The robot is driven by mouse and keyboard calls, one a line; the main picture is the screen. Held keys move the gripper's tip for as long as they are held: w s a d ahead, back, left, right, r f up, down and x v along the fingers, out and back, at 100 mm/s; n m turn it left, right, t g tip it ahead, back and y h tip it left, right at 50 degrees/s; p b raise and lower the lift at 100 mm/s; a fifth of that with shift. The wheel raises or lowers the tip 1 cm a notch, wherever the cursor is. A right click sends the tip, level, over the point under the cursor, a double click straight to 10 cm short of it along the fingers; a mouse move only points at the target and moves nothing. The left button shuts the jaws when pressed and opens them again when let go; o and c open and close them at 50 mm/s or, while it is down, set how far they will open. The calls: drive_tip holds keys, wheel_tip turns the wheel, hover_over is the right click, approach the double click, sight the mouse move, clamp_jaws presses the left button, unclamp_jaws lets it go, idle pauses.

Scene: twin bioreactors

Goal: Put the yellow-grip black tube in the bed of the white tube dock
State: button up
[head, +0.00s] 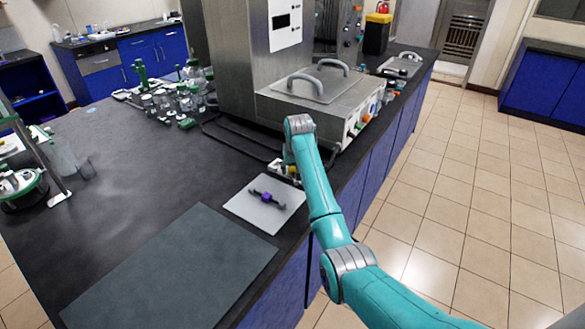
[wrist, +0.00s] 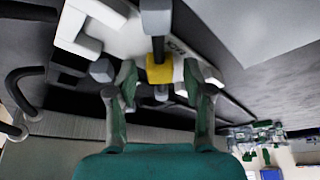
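The yellow-grip black tube (wrist: 159,70) shows in the wrist view, with a yellow block on a dark shaft and a pale grey end piece. My gripper (wrist: 159,82) is open, with one finger on each side of the yellow block and a visible gap at both sides. In the head view a bit of the yellow grip (head: 292,169) shows beside my arm, which hides most of that spot. White blocky parts (wrist: 92,22) lie left of the tube in the wrist view; I cannot tell whether they are the white tube dock.
A pale plate (head: 245,212) nearby holds a black tube with a purple grip (head: 266,197). A dark grey mat (head: 175,270) lies in front. A steel unit with a handled lid (head: 312,85) stands behind my gripper. Glassware (head: 180,98) crowds the back left. The bench's left middle is clear.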

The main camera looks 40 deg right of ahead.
drive_tip(key=v, duration=1.2)
drive_tip(key=shift+r, duration=0.2)
